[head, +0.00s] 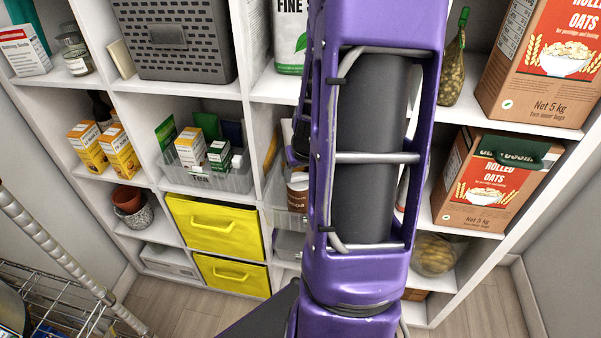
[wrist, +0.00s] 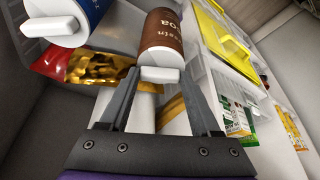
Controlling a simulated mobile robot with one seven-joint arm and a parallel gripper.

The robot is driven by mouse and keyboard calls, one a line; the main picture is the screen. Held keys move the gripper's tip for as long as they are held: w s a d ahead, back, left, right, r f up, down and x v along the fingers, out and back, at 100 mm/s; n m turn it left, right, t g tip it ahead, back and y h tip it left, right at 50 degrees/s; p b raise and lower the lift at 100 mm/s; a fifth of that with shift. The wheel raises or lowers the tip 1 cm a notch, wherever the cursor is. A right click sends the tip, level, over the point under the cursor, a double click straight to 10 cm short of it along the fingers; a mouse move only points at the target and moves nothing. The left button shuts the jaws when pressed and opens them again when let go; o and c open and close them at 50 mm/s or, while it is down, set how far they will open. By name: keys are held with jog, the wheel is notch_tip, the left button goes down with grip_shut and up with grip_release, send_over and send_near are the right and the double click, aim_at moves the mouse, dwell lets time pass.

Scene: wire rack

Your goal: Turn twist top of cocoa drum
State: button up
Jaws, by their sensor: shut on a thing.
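The cocoa drum (wrist: 163,35) has a brown body with pale lettering. Its white twist top (wrist: 160,75), with a bar-shaped grip, faces my gripper in the wrist view. My gripper (wrist: 159,79) has one finger at each end of the bar and is shut on the twist top. In the head view, part of the brown drum (head: 298,194) shows on a shelf at the left edge of my purple arm. My arm hides the rest of it and the gripper there.
A blue container with a white top (wrist: 57,28) stands left of the drum, near a gold and red packet (wrist: 100,69). Clear bins and a yellow drawer (wrist: 222,38) lie to the right. Oats boxes (head: 492,180) stand right of my arm.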

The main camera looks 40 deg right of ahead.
jog(key=shift+a, duration=0.1)
jog(key=shift+w+a+r+m+h+p, duration=0.1)
jog(key=shift+m+h+p, duration=0.05)
jog(key=shift+m+p, duration=0.35)
jog(key=shift+r+m+h+p, duration=0.15)
jog(key=shift+m+p, duration=0.25)
jog(key=shift+m, duration=0.2)
jog(key=shift+f+m+g+p, duration=0.2)
jog(key=shift+m+g+p, duration=0.1)
jog(key=shift+m+p, duration=0.15)
jog(key=o, duration=1.4)
jog(key=p+v, duration=0.1)
jog(key=v, duration=1.1)
